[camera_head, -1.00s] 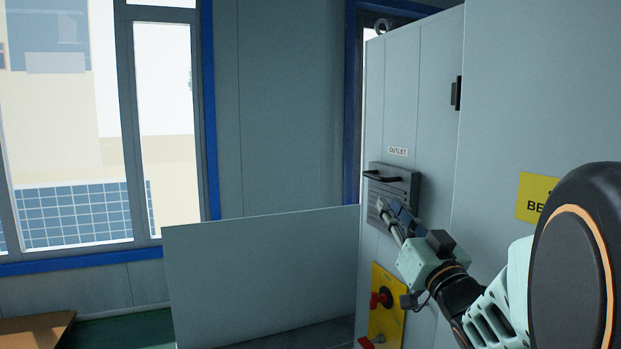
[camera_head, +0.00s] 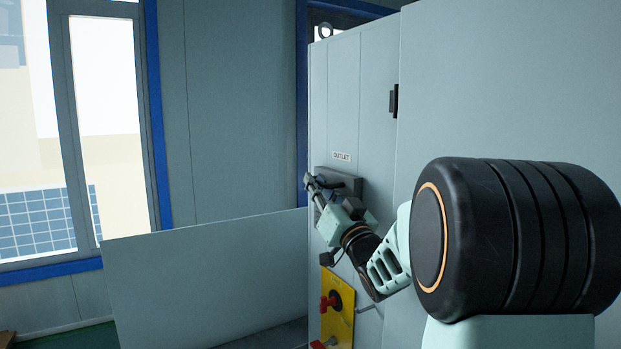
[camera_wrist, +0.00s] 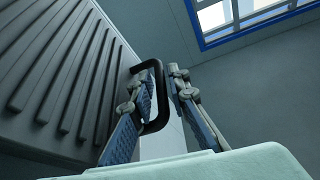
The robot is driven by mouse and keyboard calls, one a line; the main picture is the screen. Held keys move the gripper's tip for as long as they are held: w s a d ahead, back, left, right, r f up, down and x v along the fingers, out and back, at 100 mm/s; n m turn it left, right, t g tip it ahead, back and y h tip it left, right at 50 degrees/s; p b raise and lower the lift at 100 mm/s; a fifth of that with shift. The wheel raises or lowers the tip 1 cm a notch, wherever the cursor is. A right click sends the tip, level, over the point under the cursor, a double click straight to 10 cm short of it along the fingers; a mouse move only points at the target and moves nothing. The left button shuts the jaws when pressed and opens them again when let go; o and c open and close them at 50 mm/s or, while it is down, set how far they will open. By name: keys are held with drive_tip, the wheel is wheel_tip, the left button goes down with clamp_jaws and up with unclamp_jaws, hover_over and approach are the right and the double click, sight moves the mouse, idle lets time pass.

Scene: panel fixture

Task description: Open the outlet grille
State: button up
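The outlet grille (camera_head: 340,171) is a grey louvred panel on the cabinet front, just below the OUTLET label (camera_head: 342,156). My gripper (camera_head: 311,181) is in front of it and hides part of it. In the wrist view the grille (camera_wrist: 55,75) fills the left side with its slanted ribs, and its black bar handle (camera_wrist: 158,98) stands out from its edge. My gripper (camera_wrist: 164,80) has one finger on each side of the handle bar. The fingers are apart, with a visible gap beside the right finger. Whether the left finger touches the bar is unclear.
A yellow panel with red switches (camera_head: 337,306) is below the grille. A dark cabinet latch (camera_head: 394,101) is up and right. A low grey panel (camera_head: 205,275) stands left of the cabinet. A window (camera_head: 105,130) is farther left.

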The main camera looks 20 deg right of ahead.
drive_tip(key=shift+w+r, duration=0.15)
drive_tip(key=shift+w, duration=0.15)
clamp_jaws()
drive_tip(key=shift+a, duration=0.1)
